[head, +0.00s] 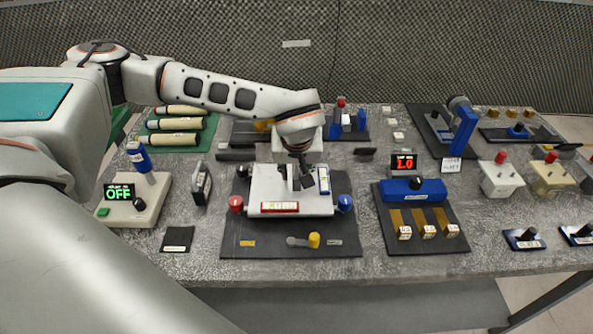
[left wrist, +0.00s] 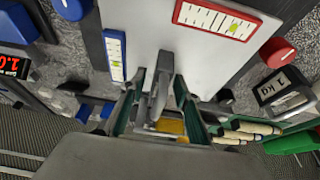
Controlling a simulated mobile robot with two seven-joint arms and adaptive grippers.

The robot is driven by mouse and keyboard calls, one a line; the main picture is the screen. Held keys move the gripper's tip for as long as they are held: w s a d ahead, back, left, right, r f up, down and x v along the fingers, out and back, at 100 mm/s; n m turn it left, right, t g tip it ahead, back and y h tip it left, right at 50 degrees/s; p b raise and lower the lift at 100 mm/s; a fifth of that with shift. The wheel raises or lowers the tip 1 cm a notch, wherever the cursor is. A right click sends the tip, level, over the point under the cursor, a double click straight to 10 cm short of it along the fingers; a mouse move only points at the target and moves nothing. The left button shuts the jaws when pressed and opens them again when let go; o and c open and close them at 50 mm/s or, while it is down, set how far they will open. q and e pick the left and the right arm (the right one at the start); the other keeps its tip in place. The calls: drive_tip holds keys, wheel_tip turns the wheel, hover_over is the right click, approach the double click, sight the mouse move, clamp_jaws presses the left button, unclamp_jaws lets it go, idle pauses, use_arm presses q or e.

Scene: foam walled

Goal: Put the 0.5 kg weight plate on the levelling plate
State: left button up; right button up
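The levelling plate (head: 270,203) is a white plate on a black base, with a red vial on its front edge and a blue one on its right; it also fills the upper middle of the left wrist view (left wrist: 190,45). My left gripper (head: 303,180) is low over its middle. In the left wrist view its fingers close on a grey slab (left wrist: 160,88), seen edge-on, which looks like the 0.5 kg weight plate. Its marking is not readable. Whether the slab touches the levelling plate is unclear. My right gripper is out of view.
Red (head: 236,204) and blue (head: 345,203) knobs flank the levelling plate. A block marked 1 kg (left wrist: 283,88) stands to its left in the head view. A device with a 1.0 display (head: 403,163) is at right, one reading OFF (head: 119,193) at left.

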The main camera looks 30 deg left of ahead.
use_arm(q)
drive_tip(key=v, duration=1.2)
drive_tip(key=shift+b, duration=0.45)
drive_tip(key=shift+d+r, duration=0.1)
